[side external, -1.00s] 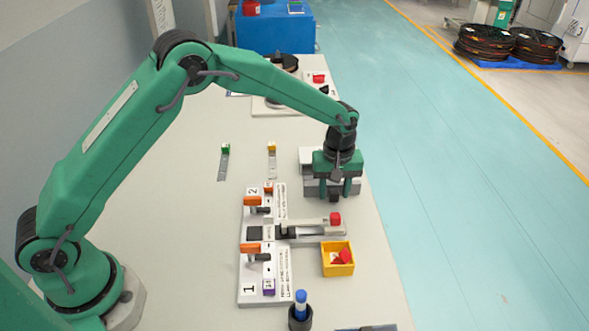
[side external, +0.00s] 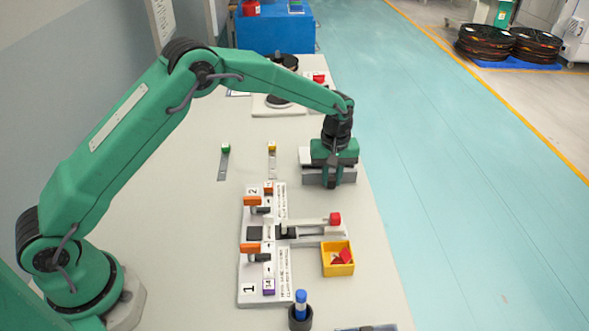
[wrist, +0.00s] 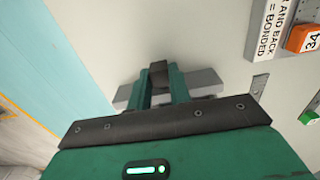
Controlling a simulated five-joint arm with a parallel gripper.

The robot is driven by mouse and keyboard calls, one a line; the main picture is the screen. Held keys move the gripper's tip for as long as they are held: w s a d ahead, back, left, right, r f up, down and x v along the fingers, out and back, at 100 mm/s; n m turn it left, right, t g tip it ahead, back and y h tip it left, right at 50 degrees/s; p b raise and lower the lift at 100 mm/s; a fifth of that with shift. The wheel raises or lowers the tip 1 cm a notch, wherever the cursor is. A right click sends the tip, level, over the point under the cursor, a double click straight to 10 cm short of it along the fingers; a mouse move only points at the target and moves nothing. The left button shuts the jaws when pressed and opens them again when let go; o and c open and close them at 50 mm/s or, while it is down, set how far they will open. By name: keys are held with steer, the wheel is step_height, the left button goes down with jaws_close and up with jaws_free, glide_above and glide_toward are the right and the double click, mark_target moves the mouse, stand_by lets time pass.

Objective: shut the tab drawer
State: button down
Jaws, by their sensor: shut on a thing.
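The tab drawer's white housing (side external: 305,156) stands at the table's right side, beyond the labelled board. Its grey drawer front (side external: 312,177) sits close against the housing. My gripper (side external: 333,183) is right at the front, fingers pointing down. In the wrist view, the fingers (wrist: 160,85) are shut on the drawer's dark handle (wrist: 159,70), with grey drawer parts (wrist: 205,80) showing on both sides. My gripper hides part of the drawer in the side view, so I cannot tell whether a small gap remains.
The labelled board (side external: 245,275) with orange and purple tabs lies nearer the camera. A yellow bin (side external: 338,270) with red pieces and a pen holder (side external: 300,318) with a blue-capped pen stand nearby. Strips with a green block (side external: 226,148) and a yellow block (side external: 272,147) lie left of the drawer.

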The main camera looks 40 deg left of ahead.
mark_target(330, 171)
steer(key=shift+w+a+r, duration=0.15)
steer(key=shift+w+a, duration=0.9)
steer(key=shift+w, duration=0.05)
steer(key=c, duration=1.3)
jaws_free()
steer(key=shift+a, duration=0.1)
steer(key=shift+c, duration=0.2)
steer(key=shift+o, duration=0.3)
steer(key=shift+r, duration=3.85)
